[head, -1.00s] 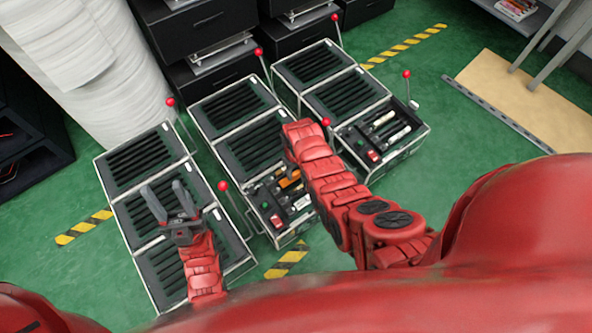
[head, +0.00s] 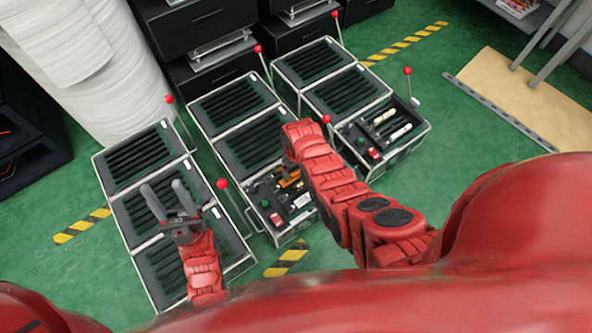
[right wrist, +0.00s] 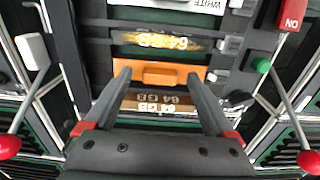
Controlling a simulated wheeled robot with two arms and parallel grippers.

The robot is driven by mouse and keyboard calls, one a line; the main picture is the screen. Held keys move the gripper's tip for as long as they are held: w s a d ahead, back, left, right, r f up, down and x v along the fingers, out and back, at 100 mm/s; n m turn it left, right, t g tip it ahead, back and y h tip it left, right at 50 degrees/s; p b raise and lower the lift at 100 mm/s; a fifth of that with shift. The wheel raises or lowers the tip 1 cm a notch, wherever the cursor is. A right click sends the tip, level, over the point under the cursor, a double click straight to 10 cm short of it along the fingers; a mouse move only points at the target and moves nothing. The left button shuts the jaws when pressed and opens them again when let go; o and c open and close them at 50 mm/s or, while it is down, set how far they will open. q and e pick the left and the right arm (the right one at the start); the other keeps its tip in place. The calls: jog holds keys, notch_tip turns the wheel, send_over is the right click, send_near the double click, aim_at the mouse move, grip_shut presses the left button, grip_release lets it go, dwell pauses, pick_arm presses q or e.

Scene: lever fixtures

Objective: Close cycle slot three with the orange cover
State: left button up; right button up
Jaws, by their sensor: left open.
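The orange cover (right wrist: 160,75) shows in the right wrist view as a flat bar with a raised middle part. It lies between a gold module marked 64 GB (right wrist: 162,41) and a brown module marked 64 GB (right wrist: 158,104). My right gripper (right wrist: 158,75) is open, its fingertips on either side of the raised part; I cannot tell whether they touch it. In the head view part of the orange cover (head: 288,178) shows in the front middle unit, and my arm hides the right gripper. My left gripper (head: 165,190) is open and empty over the left unit.
Tall red-knobbed levers (head: 222,184) stand beside the left, middle and right units. The front right unit (head: 385,130) holds white modules. In the right wrist view a red switch (right wrist: 292,14) and green knob (right wrist: 262,65) are at the right.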

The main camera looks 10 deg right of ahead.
notch_tip(320, 180, up, 17)
jog(key=p, duration=0.4)
jog(key=shift+r+p, duration=0.2)
jog(key=shift+p, duration=0.1)
dwell(0.5)
